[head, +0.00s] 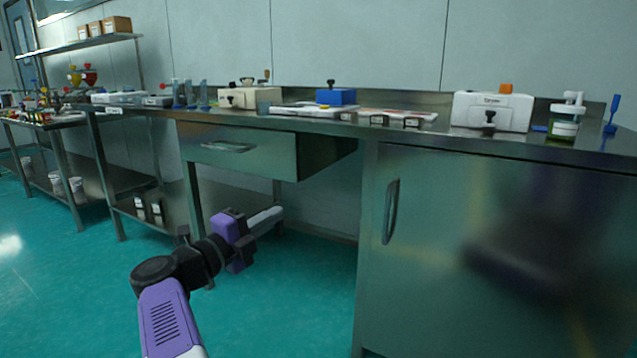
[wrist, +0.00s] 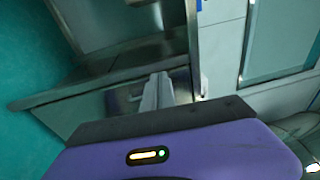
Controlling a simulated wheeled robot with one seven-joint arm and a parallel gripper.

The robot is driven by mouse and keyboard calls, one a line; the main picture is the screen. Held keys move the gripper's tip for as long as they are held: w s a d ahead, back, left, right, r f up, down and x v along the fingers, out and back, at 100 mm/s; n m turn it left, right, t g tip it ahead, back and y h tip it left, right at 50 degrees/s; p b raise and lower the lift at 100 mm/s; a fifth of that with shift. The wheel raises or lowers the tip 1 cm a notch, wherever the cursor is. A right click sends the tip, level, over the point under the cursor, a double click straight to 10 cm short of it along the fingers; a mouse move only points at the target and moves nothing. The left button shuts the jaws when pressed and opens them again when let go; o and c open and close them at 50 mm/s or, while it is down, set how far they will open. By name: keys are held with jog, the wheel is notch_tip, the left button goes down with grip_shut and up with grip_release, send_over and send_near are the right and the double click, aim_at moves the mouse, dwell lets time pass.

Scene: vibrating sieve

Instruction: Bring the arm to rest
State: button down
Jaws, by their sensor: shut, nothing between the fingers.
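My purple and black arm reaches up from the bottom of the head view. My gripper (head: 278,213) is shut and empty, with its pale fingers pointing right, in front of the bench and below the level of the drawer. In the wrist view my gripper (wrist: 164,77) shows as two pale fingers close together, with the bench and its drawer front behind them. In the head view it appears apart from the bench, though the exact gap cannot be told.
A steel bench (head: 420,145) has a drawer (head: 238,150) at left and a closed cabinet door (head: 500,240) at right. Its top holds a beige device (head: 250,97), a blue block (head: 336,97) and a white device (head: 490,111). The teal floor (head: 80,290) at left is clear.

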jog(key=d+f+n+t+y, duration=0.1)
jog(key=d+n+t, duration=0.6)
jog(key=d, duration=0.4)
jog(key=s+d+f+n+t+y, duration=0.2)
jog(key=s+d+f+n+y, duration=0.8)
jog(key=s+f+n, duration=0.3)
jog(key=s+d+f+n+g+p, duration=0.1)
jog(key=s+d+f+n+g, duration=0.15)
jog(key=s, duration=1.25)
jog(key=s+d+f+n+g+p, duration=0.1)
jog(key=s+d+g, duration=0.25)
jog(key=s, duration=1.25)
jog(key=s+d+f+n+g+p, duration=0.1)
jog(key=s+d+f+n+g, duration=0.15)
jog(key=s, duration=1.25)
notch_tip(320, 180, up, 38)
jog(key=p, duration=3.7)
jog(key=shift+d+g, duration=0.15)
jog(key=shift+g, duration=0.3)
jog(key=shift+s, duration=0.1)
